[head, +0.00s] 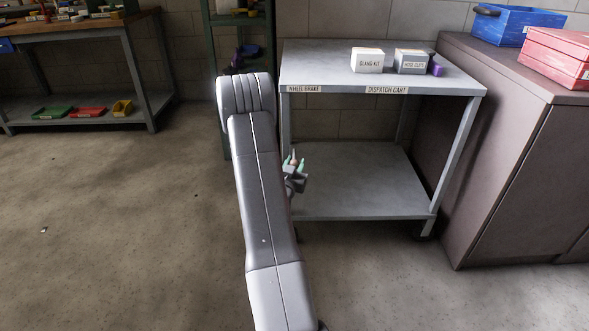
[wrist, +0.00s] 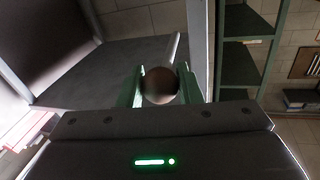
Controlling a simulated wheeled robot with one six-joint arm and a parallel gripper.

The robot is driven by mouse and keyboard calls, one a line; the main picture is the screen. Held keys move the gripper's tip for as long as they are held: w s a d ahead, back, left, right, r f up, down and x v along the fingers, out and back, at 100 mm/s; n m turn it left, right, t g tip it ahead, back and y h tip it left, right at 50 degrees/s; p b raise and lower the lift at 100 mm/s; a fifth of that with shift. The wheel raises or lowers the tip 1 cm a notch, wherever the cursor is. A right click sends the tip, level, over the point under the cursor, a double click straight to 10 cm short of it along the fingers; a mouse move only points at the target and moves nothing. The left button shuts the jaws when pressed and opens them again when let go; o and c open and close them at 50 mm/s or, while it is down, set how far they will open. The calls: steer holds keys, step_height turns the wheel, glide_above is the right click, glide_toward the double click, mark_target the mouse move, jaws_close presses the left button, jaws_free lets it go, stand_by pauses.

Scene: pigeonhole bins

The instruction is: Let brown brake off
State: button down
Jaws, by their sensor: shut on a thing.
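The brown brake knob (wrist: 160,86) is a round ball between the two green fingers of my gripper (wrist: 160,92) in the wrist view. The fingers are shut on it from both sides. In the head view my gripper (head: 294,163) is at the left front of the grey dispatch cart (head: 315,70), below the cart's "WHEEL BRAKE" label (head: 304,89). Only a small brownish tip of the knob (head: 294,156) shows there between the fingers.
The cart top holds a white gland kit box (head: 367,61), a grey hose clips box (head: 411,62) and a purple block (head: 437,70). A brown cabinet (head: 510,150) stands close on the right, a green rack (head: 212,40) behind left. The floor at left is clear.

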steer(key=c, duration=1)
jaws_free()
steer(key=shift+c, duration=0.2)
steer(key=shift+s, duration=0.1)
steer(key=p+v, duration=0.1)
steer(key=v, duration=1.2)
steer(key=shift+s+p, duration=0.35)
steer(key=shift+p, duration=0.05)
steer(key=shift+w+a, duration=0.1)
